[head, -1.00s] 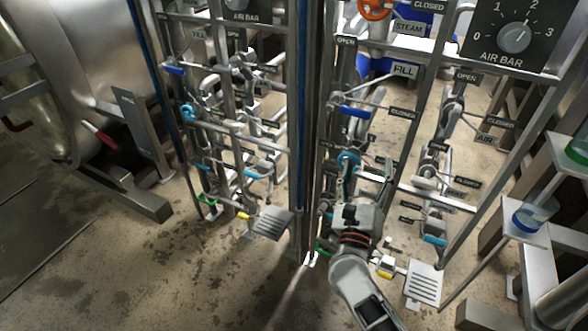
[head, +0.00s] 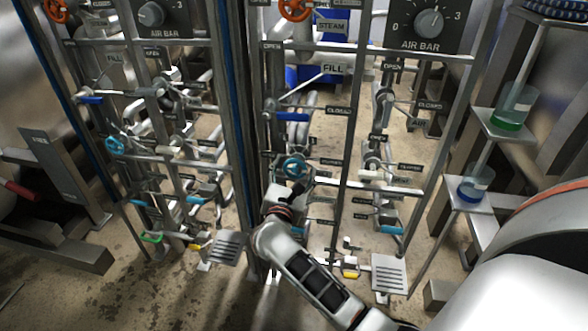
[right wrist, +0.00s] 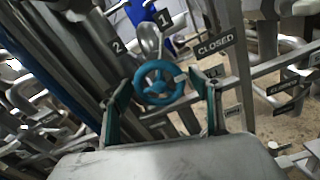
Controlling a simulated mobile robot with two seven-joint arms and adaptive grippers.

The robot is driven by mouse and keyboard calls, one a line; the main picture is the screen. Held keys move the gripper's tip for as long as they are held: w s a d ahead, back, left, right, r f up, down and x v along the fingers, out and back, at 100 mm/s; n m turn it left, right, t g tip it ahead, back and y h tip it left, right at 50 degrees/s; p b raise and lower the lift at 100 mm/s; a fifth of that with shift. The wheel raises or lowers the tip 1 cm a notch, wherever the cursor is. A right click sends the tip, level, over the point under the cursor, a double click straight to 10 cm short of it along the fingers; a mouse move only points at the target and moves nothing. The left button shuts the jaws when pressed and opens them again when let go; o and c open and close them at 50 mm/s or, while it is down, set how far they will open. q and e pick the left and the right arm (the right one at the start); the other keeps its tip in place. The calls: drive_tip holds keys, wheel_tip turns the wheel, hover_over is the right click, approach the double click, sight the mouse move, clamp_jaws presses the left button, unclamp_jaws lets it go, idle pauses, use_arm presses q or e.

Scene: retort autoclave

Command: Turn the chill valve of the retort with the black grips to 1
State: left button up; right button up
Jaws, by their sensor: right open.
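A blue handwheel (right wrist: 160,83) sits between the fingers of my right gripper (right wrist: 161,80) in the right wrist view. The fingers stand open on either side of the wheel; I cannot tell whether they touch it. A pale mark shows on the wheel's right rim. Plates reading 1 (right wrist: 163,18), 2 (right wrist: 117,46) and CLOSED (right wrist: 215,43) are beyond it. In the head view the wheel (head: 295,166) is on the right pipe panel, with my right gripper (head: 291,187) just below. No black grips can be made out. My left gripper is not in view.
A similar blue wheel (head: 115,146) is on the left pipe panel. Upright posts, pipes and a blue lever (head: 292,117) crowd around the right wheel. An AIR BAR dial (head: 429,22) is above. Shelves with jars stand at the right. Floor is open at lower left.

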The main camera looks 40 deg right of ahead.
drive_tip(key=shift+w+d, duration=0.1)
drive_tip(key=shift+d, duration=0.05)
drive_tip(key=c, duration=1.1)
drive_tip(key=shift+c, duration=0.2)
